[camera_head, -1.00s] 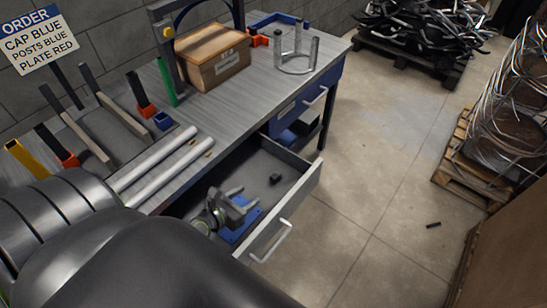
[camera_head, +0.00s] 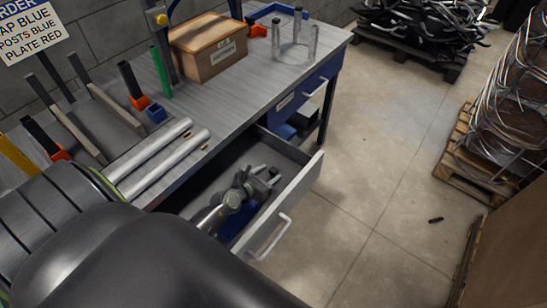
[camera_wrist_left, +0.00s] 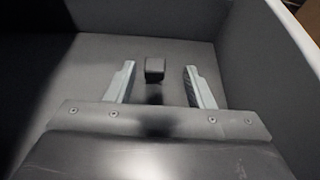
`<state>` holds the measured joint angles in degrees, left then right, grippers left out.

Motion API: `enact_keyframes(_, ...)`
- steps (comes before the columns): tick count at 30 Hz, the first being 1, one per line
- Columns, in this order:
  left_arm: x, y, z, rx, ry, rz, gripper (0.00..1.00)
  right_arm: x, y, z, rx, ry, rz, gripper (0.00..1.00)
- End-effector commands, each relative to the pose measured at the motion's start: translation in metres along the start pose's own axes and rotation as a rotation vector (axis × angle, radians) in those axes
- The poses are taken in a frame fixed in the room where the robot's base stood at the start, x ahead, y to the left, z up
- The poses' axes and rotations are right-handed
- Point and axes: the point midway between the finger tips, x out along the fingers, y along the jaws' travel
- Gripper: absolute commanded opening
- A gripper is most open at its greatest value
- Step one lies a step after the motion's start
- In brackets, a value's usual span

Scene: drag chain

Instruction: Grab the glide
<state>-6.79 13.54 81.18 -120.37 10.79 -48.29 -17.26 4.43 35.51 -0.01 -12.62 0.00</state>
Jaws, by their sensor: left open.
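The glide appears to be the small dark block (camera_head: 273,171) inside the open drawer (camera_head: 300,185). In the left wrist view the block (camera_wrist_left: 154,68) sits on the drawer floor, in the gap between my fingertips and nearer the left finger. My left gripper (camera_head: 267,174) is inside the drawer, open, with its fingers pointing at the block. In the wrist view my left gripper (camera_wrist_left: 159,70) shows a clear gap on both sides of the block. My right gripper is not in view.
The drawer's walls stand close around my left gripper. A blue object (camera_head: 238,215) lies in the drawer, partly hidden by my gripper. Two metal tubes (camera_head: 165,158), a cardboard box (camera_head: 208,50) and a fixture with metal posts (camera_head: 296,45) are on the bench (camera_head: 225,100).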

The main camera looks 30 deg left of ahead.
Motion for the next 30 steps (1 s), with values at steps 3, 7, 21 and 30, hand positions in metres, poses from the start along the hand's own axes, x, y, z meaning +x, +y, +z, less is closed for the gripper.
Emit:
enact_keyframes(3, 0.013, 0.002, -0.003, 0.0, -0.001, 0.0, 0.48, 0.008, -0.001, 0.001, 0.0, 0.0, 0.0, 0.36)
enact_keyframes(7, 0.034, 0.006, -0.006, 0.001, -0.002, 0.0, 0.48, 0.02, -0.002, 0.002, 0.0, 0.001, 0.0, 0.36)
enact_keyframes(21, 0.052, 0.006, -0.003, 0.0, -0.001, 0.0, 0.43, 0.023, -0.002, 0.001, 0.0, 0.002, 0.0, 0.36)
enact_keyframes(30, 0.051, 0.006, -0.003, 0.0, 0.0, 0.0, 0.04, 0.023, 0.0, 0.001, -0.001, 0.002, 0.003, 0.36)
